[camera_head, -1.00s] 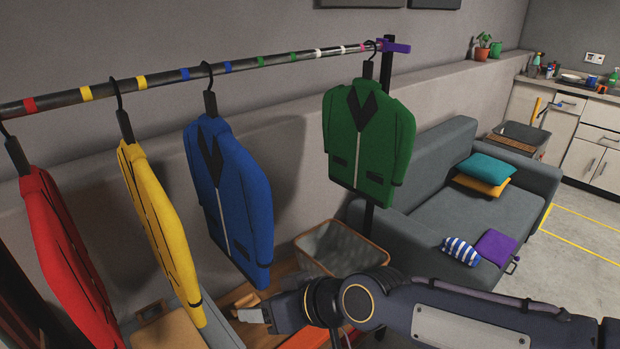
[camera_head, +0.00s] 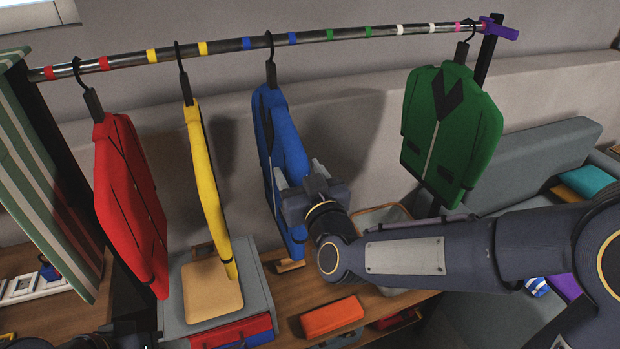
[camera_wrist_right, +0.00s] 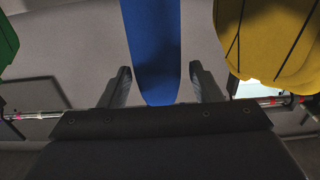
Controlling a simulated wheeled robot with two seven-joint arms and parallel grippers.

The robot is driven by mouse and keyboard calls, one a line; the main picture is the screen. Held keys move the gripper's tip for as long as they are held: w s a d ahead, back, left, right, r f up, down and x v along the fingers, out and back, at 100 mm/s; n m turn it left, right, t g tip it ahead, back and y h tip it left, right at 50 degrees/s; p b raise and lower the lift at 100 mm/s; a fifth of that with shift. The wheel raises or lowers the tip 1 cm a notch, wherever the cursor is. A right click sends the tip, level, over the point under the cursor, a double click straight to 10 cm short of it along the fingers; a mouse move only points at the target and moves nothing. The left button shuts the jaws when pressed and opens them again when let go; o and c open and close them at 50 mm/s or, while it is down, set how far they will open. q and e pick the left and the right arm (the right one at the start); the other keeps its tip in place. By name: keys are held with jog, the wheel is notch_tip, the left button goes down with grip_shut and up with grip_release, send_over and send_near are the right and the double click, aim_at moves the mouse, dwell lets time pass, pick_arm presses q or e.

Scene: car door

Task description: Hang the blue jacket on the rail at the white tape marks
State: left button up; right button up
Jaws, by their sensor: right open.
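The blue jacket (camera_head: 286,130) hangs from the rail (camera_head: 225,47), its hook between the two blue tape marks. The white tape marks (camera_head: 397,30) and (camera_head: 432,28) are farther right, with bare rail between them. My right gripper (camera_head: 301,184) is open at the jacket's lower right edge and hides part of it. In the right wrist view, the blue jacket (camera_wrist_right: 153,50) shows edge-on between the spread fingers (camera_wrist_right: 160,85), with a gap on both sides.
A green jacket (camera_head: 450,125) hangs just right of the pink mark. Yellow (camera_head: 208,180) and red (camera_head: 128,200) jackets hang to the left. Below stand a grey box (camera_head: 250,275) and a wooden bench (camera_head: 290,300) with an orange item (camera_head: 332,317). A grey couch (camera_head: 540,165) is at right.

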aim_at(277, 148)
jog(key=shift+p+x, duration=0.4)
jog(key=shift+x, duration=1.9)
jog(key=shift+d+f, duration=0.1)
